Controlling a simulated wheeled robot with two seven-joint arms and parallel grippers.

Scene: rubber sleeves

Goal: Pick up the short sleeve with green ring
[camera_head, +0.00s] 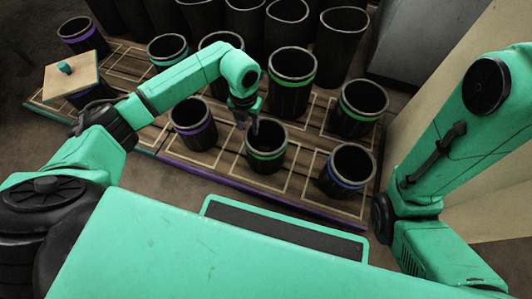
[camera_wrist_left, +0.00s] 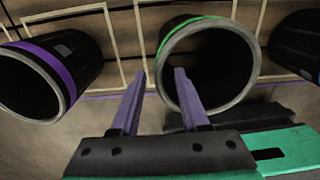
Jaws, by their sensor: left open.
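A short black sleeve with a green ring (camera_head: 266,156) stands upright, open end up, in the front row of the wooden board. My left gripper (camera_head: 247,121) is above its left rim, open and empty. In the left wrist view, the two purple fingers (camera_wrist_left: 159,74) straddle the near-left rim of the green-ringed sleeve (camera_wrist_left: 164,38); one finger overlaps its opening and the other is outside. I cannot tell how far down they reach. Another green-ringed sleeve (camera_head: 358,123) stands behind to the right, and a taller-looking one (camera_head: 290,97) behind. My right gripper is out of view.
A purple-ringed sleeve (camera_head: 195,134) stands left of it and a blue-ringed sleeve (camera_head: 345,183) right. Several tall dark sleeves crowd the back. A board-topped sleeve (camera_head: 72,77) stands at the far left. The board (camera_head: 225,172) has some empty outlined slots.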

